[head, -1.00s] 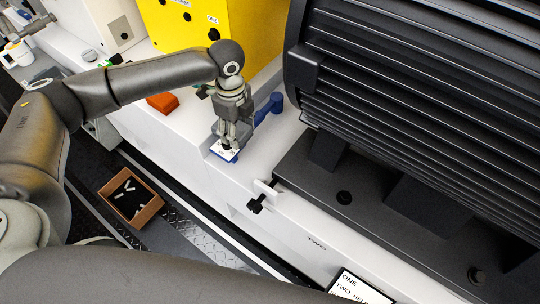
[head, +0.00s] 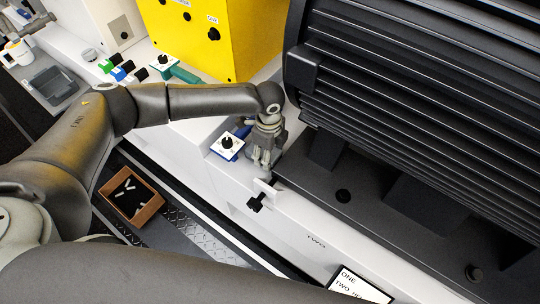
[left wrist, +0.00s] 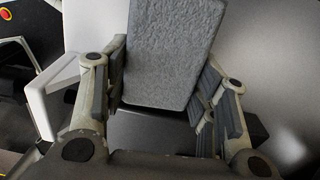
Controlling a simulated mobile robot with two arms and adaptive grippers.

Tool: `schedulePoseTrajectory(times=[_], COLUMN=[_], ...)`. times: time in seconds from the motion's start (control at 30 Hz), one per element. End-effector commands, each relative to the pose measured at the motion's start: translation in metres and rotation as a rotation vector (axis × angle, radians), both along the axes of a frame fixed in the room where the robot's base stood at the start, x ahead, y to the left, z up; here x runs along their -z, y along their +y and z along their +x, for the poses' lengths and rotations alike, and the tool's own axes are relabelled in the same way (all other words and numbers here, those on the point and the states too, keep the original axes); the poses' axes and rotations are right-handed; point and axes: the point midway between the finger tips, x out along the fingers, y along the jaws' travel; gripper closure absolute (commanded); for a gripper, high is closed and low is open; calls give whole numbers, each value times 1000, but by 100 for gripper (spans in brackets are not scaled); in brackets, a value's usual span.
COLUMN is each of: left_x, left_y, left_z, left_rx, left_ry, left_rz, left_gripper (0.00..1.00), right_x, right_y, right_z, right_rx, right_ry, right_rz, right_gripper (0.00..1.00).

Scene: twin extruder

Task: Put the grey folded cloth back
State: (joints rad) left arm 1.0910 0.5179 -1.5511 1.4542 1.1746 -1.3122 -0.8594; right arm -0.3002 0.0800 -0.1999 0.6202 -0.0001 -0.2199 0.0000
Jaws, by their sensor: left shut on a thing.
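My left gripper (head: 264,160) is low over the white ledge, just right of the blue-handled valve. In the left wrist view, the grey folded cloth (left wrist: 172,45) is a rough, light grey slab between the fingers of my left gripper (left wrist: 160,95), which is shut on it. The cloth's lower edge sits in front of a dark surface. In the head view I cannot make out the cloth apart from the gripper. My right gripper is not in view.
The blue valve (head: 227,145) with its white plate is close left of the gripper. A black clamp screw (head: 256,202) sticks out below it. The large black ribbed motor (head: 420,90) stands to the right. An open brown box (head: 150,212) lies lower left. A yellow panel (head: 205,45) stands behind.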

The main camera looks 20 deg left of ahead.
Motion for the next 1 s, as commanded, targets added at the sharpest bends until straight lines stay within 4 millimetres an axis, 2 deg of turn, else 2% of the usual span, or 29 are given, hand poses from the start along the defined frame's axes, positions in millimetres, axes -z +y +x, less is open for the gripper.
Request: schedulePoseTrajectory(times=[0.1, 0.4, 0.43, 0.6, 1.0], left_x=[10, 20, 20, 19, 22], left_y=[-3, -4, -4, -4, -3], left_z=[0, -1, -1, 0, 1], left_rx=[-1, 0, 0, 0, 0], left_ry=[1, 1, 2, 1, -1], left_rz=[0, 0, 1, 0, 1], left_gripper=[66, 66, 44, 25, 25], right_x=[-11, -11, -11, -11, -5], right_y=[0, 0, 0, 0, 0], right_z=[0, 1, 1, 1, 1], right_rx=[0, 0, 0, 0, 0], right_ry=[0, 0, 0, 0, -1], right_rz=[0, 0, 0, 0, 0], right_gripper=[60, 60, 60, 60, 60])
